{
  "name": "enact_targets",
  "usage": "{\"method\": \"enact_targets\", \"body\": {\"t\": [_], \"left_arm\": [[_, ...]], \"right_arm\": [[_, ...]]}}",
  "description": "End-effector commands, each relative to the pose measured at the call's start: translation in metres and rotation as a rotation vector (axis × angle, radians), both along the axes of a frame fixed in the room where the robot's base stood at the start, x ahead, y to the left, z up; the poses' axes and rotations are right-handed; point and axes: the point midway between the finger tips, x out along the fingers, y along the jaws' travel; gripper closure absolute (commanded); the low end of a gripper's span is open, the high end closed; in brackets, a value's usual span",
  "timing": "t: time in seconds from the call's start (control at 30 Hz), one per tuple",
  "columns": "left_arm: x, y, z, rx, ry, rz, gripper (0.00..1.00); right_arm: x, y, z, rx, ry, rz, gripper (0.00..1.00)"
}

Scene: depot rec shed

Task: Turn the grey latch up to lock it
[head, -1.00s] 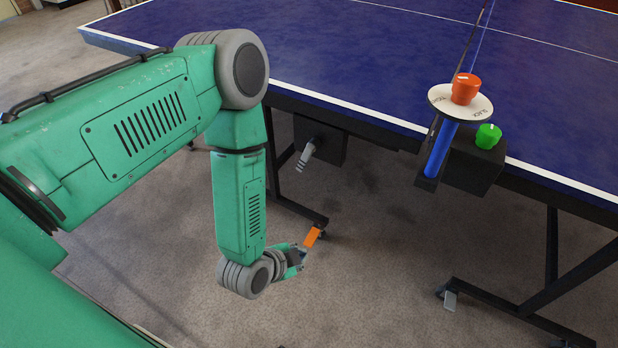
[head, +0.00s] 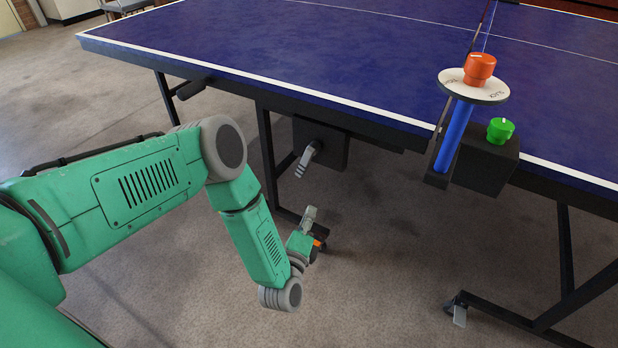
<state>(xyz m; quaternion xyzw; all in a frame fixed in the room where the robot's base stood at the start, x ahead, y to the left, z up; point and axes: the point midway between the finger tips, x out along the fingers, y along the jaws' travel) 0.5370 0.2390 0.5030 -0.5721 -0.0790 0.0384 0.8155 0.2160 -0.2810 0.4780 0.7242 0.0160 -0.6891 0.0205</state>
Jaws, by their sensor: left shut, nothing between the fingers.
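The grey latch (head: 305,161) sticks out from a black box (head: 330,147) under the near edge of the blue table. Its lever hangs down and slightly left from its pivot. My left gripper (head: 309,214) is shut and empty, pointing up. In the picture it sits below the latch lever, with a visible gap between them. My left forearm and wrist come in from the lower left and do not cover the latch. My right gripper is not in view.
An orange knob (head: 480,68) on a white dial and a green knob (head: 500,130) on a black box sit at the table's edge, right. Table legs with casters reach the floor; an orange part shows behind my gripper.

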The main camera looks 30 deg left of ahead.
Motion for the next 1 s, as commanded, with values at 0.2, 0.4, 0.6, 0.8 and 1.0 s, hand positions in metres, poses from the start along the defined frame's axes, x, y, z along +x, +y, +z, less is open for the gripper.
{"method": "enact_targets", "body": {"t": [0.2, 0.4, 0.6, 0.8, 1.0], "left_arm": [[0.003, 0.0, 0.0, -0.002, 0.001, -0.001, 1.0], [0.03, 0.006, 0.0, -0.002, -0.001, 0.003, 1.0], [0.073, 0.012, 0.003, -0.004, -0.003, 0.002, 1.0], [0.101, 0.029, 0.009, -0.002, 0.003, 0.004, 1.0], [0.101, 0.048, 0.019, -0.002, 0.002, 0.0, 1.0]], "right_arm": [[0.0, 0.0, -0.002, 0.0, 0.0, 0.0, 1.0], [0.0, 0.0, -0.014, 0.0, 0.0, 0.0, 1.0], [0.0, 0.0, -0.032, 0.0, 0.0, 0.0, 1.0], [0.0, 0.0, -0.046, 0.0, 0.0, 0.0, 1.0], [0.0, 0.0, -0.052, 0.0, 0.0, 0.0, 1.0]]}}
